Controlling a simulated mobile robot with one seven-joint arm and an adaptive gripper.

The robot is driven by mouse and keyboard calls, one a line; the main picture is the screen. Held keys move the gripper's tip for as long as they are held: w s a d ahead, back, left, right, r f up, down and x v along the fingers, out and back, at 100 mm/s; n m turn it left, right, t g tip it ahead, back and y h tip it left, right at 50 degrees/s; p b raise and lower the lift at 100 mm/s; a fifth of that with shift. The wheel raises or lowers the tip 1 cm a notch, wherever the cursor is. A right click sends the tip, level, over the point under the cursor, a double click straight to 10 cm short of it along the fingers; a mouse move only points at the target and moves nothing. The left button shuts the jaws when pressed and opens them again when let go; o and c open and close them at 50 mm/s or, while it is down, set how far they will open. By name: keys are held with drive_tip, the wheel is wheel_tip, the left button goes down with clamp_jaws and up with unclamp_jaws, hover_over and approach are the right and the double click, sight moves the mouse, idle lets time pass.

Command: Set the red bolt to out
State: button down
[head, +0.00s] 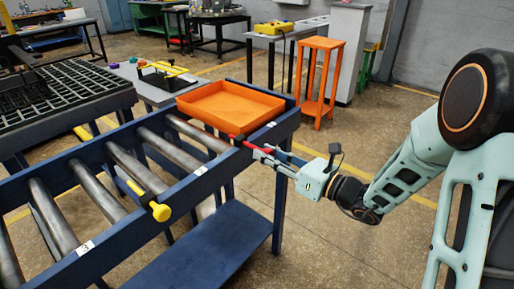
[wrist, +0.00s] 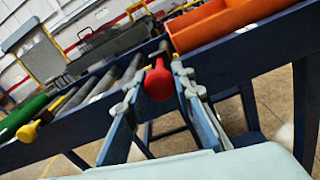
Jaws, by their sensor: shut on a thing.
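The red bolt (head: 240,141) sits at the side rail of the blue roller table, near the rail's right end, beside the orange tray. Its rounded red knob (wrist: 158,82) shows between my fingers in the wrist view. My gripper (head: 259,150) reaches in from the right, with its fingers at the bolt. In the wrist view, my gripper (wrist: 156,88) has one finger on each side of the knob and is shut on it. The fingers hide part of the bolt in the head view.
The blue roller table (head: 205,182) carries steel rollers and an orange tray (head: 228,118) at its right end. A yellow-knobbed bolt (head: 160,211) sticks out from the same rail, nearer the front. An orange stool (head: 319,44) stands behind. The floor right of the table is clear.

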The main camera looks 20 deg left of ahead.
drive_tip(key=v, duration=0.3)
drive_tip(key=shift+f, duration=0.1)
drive_tip(key=c, duration=1.6)
unclamp_jaws()
drive_tip(key=shift+s+d, duration=0.1)
drive_tip(key=v, duration=1.2)
